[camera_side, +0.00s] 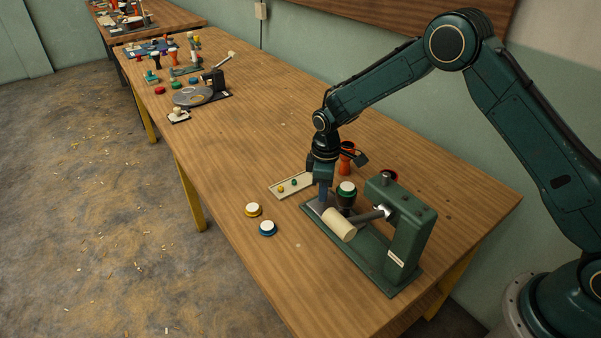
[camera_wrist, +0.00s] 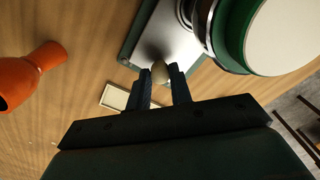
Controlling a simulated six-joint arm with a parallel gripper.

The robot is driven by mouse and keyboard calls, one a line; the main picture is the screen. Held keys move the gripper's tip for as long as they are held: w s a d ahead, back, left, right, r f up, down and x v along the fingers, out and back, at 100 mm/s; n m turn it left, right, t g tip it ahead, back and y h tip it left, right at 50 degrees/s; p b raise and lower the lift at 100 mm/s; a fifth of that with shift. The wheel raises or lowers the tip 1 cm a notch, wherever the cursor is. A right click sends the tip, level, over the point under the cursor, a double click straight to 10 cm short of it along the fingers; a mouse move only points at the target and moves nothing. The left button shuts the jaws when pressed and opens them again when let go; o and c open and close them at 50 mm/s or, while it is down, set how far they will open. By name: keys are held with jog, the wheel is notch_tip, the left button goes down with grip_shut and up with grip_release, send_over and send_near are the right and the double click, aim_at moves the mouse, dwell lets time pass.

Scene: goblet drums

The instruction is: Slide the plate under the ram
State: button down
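The grey metal plate (camera_side: 314,206) lies on the green base of the press (camera_side: 398,240), at the base's far left end. It also shows in the wrist view (camera_wrist: 172,38). A goblet drum with a white head and green ring (camera_side: 346,188) stands at the plate, seemingly on it; its foot is hidden. The ram is mostly hidden in the press's head, right of the drum. My gripper (camera_side: 323,203) is down at the plate.
The press's lever with a beige handle (camera_side: 339,224) juts out close to my gripper. A shallow tray (camera_side: 291,186) and orange goblets (camera_side: 347,155) stand nearby. Yellow-rimmed (camera_side: 253,210) and blue-rimmed (camera_side: 267,229) discs lie left of the press. Bare table lies beyond the tray.

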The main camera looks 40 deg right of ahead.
jog(key=shift+s, duration=2.5)
jog(key=c, duration=1.3)
grip_release()
jog(key=shift+o, duration=0.2)
jog(key=shift+r, duration=0.1)
notch_tip(320, 180, up, 14)
